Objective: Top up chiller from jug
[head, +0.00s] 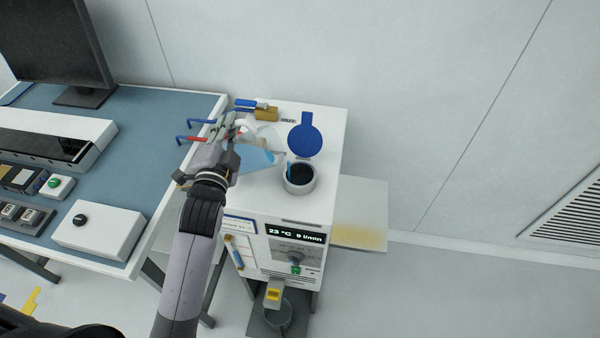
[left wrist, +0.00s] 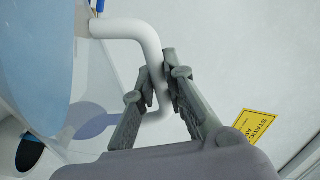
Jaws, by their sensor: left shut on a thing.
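My left gripper (head: 232,128) is shut on the white handle (left wrist: 150,45) of the translucent jug (head: 258,160). The jug is tilted towards the neck and holds blue liquid. A thin blue streak (head: 289,170) shows between its spout and the neck. In the left wrist view, the jug (left wrist: 32,60) fills the left side. My right gripper is out of view.
A workbench (head: 150,125) with monitor (head: 60,40) and control boxes (head: 100,230) stands close on the left. A pale shelf (head: 360,205) is at the right; the floor beyond it is clear.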

